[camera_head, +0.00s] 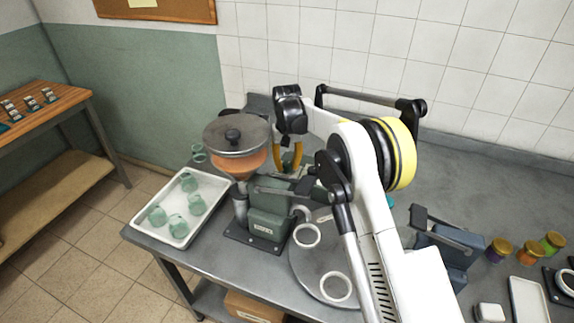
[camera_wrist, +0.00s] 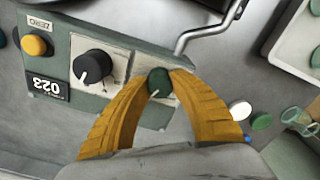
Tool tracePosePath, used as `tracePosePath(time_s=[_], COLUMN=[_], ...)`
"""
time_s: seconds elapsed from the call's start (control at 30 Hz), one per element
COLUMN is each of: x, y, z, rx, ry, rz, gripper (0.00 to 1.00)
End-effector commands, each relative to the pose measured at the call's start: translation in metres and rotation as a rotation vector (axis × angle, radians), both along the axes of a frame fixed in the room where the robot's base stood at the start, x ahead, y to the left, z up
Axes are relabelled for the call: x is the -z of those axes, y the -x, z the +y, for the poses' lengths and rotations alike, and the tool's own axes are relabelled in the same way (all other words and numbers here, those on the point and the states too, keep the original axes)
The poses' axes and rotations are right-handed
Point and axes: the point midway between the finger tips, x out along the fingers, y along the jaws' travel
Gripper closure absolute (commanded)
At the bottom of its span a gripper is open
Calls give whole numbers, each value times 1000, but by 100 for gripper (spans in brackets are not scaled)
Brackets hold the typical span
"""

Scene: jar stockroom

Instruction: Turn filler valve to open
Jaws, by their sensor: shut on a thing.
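The filler (camera_head: 268,222) is a grey-green machine on the bench with an orange-filled hopper under a round grey lid (camera_head: 236,135). In the wrist view, its panel (camera_wrist: 62,52) carries a dark green knob (camera_wrist: 159,84) with a white pointer line, a larger black knob (camera_wrist: 93,66), a yellow button (camera_wrist: 36,45) and a display reading 023, upside down. My gripper (camera_wrist: 158,78) has its yellow fingertips closed on the green knob from both sides. In the head view my gripper (camera_head: 289,168) is behind the filler; the green knob is hidden there.
A white tray (camera_head: 141,221) with several green glass jars stands left of the filler. A round turntable (camera_head: 313,268) with white rings lies in front. At right are a dark device (camera_head: 440,250) and several colourful jars (camera_head: 527,250). A bent metal pipe (camera_wrist: 205,28) runs near my fingers.

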Motion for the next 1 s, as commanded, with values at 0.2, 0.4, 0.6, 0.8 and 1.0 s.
tracePosePath(time_s=[0.2,0.4,0.6,0.8,1.0], x=[0,0,0,0,0], y=[-1,-1,-1,-1,-1], z=[0,0,0,0,0], rx=[157,257,311,328,328], ry=[0,0,0,0,0], rz=[-2,-2,-2,-2,-2], gripper=[100,100,100,100,100])
